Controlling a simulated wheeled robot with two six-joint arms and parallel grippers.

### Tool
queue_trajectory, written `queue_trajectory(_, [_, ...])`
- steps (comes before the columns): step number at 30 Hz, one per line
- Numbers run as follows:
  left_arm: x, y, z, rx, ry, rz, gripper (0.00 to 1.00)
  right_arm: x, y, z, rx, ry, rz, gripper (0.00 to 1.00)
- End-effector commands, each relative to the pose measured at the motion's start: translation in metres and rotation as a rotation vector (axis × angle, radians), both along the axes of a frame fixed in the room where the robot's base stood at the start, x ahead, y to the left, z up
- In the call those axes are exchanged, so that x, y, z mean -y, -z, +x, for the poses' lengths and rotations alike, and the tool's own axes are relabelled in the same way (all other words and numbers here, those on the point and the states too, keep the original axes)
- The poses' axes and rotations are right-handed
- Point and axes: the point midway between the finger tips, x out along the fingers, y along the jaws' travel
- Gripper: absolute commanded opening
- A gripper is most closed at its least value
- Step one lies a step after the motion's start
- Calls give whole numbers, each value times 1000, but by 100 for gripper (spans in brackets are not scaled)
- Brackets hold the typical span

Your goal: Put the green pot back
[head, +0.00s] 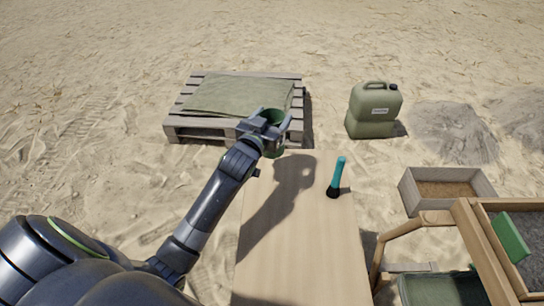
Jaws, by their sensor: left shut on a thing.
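The green pot (276,150) is in my left gripper (271,120), at the far end of the wooden table in the head view. The gripper's fingers are around the pot, and the gripper and wrist hide part of it. The pot seems to be held above the table's far left corner, near the pallet's front edge. The wooden table (300,245) runs away from me, with the arm's shadow on it. My right gripper is not in view.
A teal-handled brush (338,176) stands on the table's right side. A pallet (205,131) with a green cloth (240,95) lies beyond the table. A jerrycan (373,110), a sand-filled box (449,176) and a wooden frame (475,245) are at right.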

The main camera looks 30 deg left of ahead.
Motion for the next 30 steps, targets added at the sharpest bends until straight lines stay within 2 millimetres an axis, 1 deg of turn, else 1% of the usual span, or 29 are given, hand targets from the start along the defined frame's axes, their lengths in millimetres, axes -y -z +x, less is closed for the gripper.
queue_trajectory(1, [0,12,0,-5,-1,-2,0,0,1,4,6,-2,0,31])
queue_trajectory(3, [1,24,0,-4,0,-2,0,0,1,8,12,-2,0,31])
queue_trajectory(8, [1,38,0,-1,0,-1,0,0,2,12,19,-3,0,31])
queue_trajectory(12, [1,60,-1,-3,0,-2,0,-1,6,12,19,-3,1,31])
queue_trajectory(15, [1,71,-1,-2,0,-1,0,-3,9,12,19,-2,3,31])
queue_trajectory(18, [1,75,0,0,1,-1,0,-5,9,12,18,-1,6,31])
queue_trajectory(24, [1,74,-1,0,1,-1,0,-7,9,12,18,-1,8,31])
queue_trajectory(29, [1,80,0,0,1,-1,0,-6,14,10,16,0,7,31])
queue_trajectory(30, [1,78,-1,0,1,0,72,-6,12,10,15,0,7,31])
